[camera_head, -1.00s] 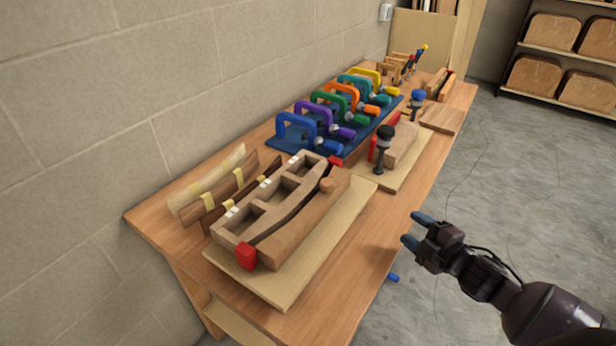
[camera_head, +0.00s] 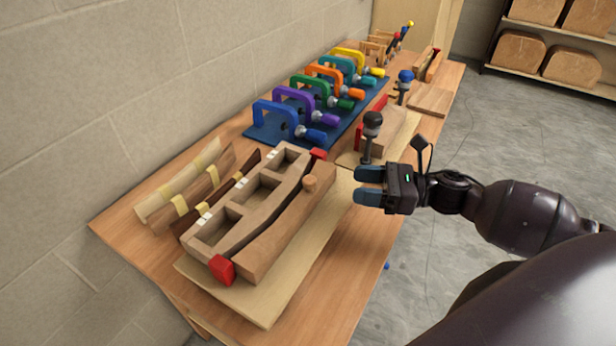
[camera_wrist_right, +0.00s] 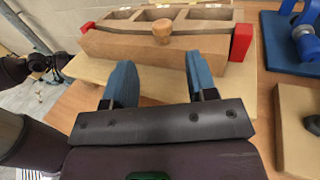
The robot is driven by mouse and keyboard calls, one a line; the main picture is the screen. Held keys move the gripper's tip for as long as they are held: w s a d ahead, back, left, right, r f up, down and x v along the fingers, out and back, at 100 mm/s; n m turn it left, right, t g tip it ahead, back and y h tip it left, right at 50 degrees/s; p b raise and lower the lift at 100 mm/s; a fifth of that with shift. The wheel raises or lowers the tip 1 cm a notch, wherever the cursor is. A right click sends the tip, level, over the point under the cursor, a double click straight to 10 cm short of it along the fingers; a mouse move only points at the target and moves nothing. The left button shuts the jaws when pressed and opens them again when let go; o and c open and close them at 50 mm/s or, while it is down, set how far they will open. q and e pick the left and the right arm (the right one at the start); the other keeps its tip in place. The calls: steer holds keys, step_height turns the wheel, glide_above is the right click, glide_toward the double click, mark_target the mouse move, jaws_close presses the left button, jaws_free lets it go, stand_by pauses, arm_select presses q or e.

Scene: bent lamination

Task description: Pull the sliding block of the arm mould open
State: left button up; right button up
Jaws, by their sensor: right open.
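The arm mould (camera_head: 240,212) is a wooden form on a pale board, with a row of open compartments and a red piece at each end. Its sliding block (camera_head: 290,222) lies along the right side, with a thin curved gap between block and form. A round wooden knob (camera_head: 309,183) stands on the block; it also shows in the right wrist view (camera_wrist_right: 162,31). My right gripper (camera_head: 360,186) is open and empty, to the right of the knob and apart from it. In the right wrist view its blue fingers (camera_wrist_right: 158,75) point toward the block, with the knob between their lines.
Bent wooden strips (camera_head: 187,180) lie left of the mould. Coloured clamps (camera_head: 285,118) stand on a blue mat behind. A dark-knobbed clamp (camera_head: 371,132) rises close behind my right gripper. The table's front right part (camera_head: 335,285) is clear.

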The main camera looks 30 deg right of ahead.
mark_target(310, 179)
steer(key=shift+p+x, duration=0.35)
steer(key=shift+x, duration=5.05)
jaws_close()
